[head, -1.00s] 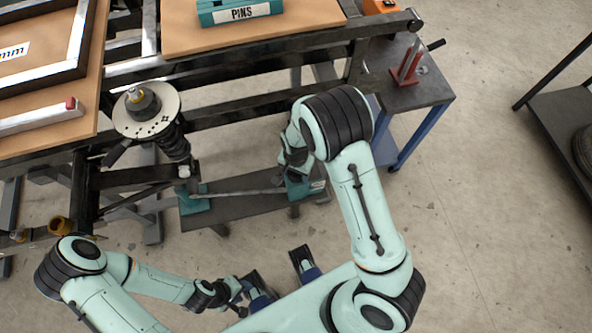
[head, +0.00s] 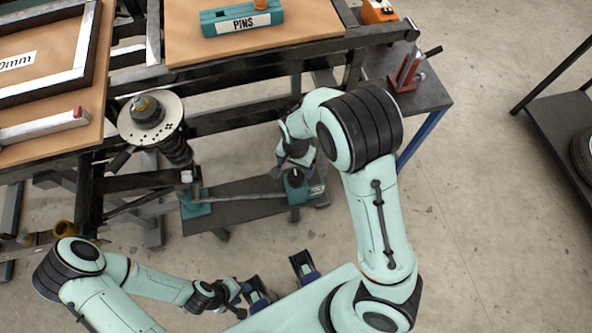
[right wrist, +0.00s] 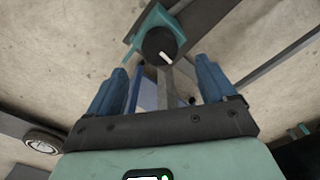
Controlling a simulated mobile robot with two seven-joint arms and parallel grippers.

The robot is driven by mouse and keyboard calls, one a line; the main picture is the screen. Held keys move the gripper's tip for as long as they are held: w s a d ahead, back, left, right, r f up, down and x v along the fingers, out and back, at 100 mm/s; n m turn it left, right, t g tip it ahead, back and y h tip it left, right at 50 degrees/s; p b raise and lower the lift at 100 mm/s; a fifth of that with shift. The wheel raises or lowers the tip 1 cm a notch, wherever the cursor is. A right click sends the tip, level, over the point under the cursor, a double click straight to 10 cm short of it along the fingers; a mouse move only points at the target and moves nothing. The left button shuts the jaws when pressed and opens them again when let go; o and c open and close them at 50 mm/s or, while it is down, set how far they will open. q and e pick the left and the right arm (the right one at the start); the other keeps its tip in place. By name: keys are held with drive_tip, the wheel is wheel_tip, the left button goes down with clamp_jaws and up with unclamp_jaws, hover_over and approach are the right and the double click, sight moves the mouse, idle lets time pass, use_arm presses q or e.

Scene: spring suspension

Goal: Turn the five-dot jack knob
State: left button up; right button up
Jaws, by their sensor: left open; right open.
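The jack knob (head: 296,178) is a dark knob on a teal block at the right end of the low dark bench. In the right wrist view it is a round black knob (right wrist: 160,45) with a white pointer line. Its dots cannot be made out. My right gripper (head: 291,160) is above and beside the knob in the head view. In the right wrist view its blue fingers (right wrist: 163,76) are spread, with the knob beyond the gap and apart from them. My left gripper (head: 239,289) is low in the head view, away from the bench, and holds nothing visible.
A spring strut with a round plate (head: 152,115) stands left of the knob. The dark frame table (head: 230,119) runs behind, with a teal PINS box (head: 241,20) on it. A side table with a red fixture (head: 404,75) stands right. Floor in front is open.

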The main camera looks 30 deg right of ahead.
sight(296, 176)
use_arm(q)
drive_tip(key=shift+w+r+p, duration=0.25)
drive_tip(key=shift+r+p, duration=0.25)
drive_tip(key=shift+r, duration=0.15)
use_arm(e)
wheel_tip(296, 176, up, 5)
drive_tip(key=shift+f, duration=0.1)
